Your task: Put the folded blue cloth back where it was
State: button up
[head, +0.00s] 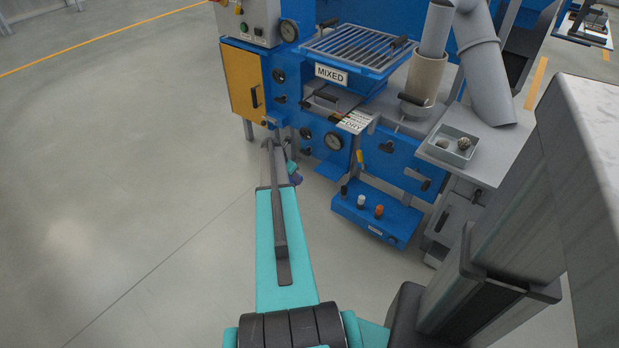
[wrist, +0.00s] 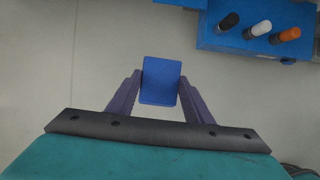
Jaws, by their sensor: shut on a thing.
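The folded blue cloth (wrist: 161,80) is a small flat blue rectangle in the middle of the wrist view. My gripper (wrist: 160,95) is shut on it, with one purple finger along each side. The cloth is held in the air, with grey floor behind it.
The blue machine (head: 322,140) has a yellow door (head: 243,82) and a grated tray (head: 358,48) marked MIXED. Its low blue shelf (head: 396,226) carries black, white and orange bottles, also at the wrist view's upper right. A grey tray (head: 437,154) holds small lumps. Floor at left is clear.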

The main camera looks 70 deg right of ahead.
jog(key=w+a+r+m+p, duration=0.1)
jog(key=w+a+r+p, duration=0.1)
jog(key=w+a+r, duration=0.7)
jog(key=w+a+r+p, duration=0.3)
jog(key=w+a, duration=0.4)
jog(key=a, duration=0.6)
jog(key=w+a+r+m+p, duration=0.1)
jog(key=w+a+r+p, duration=0.1)
jog(key=w+a+r, duration=0.7)
jog(key=a+r+p, duration=0.2)
jog(key=a+r, duration=0.3)
jog(key=a, duration=0.8)
jog(key=s+a+r+m+g+p, duration=0.1)
jog(key=a+r+p, duration=0.2)
jog(key=a, duration=1.1)
jog(key=s+a+r+p, duration=0.1)
jog(key=a+r+p, duration=0.2)
jog(key=a+r, duration=0.6)
jog(key=a, duration=0.5)
jog(key=shift+s+m+y, duration=0.2)
jog(key=shift+m+y, duration=0.1)
jog(key=shift+m, duration=0.1)
jog(key=shift+a, duration=0.1)
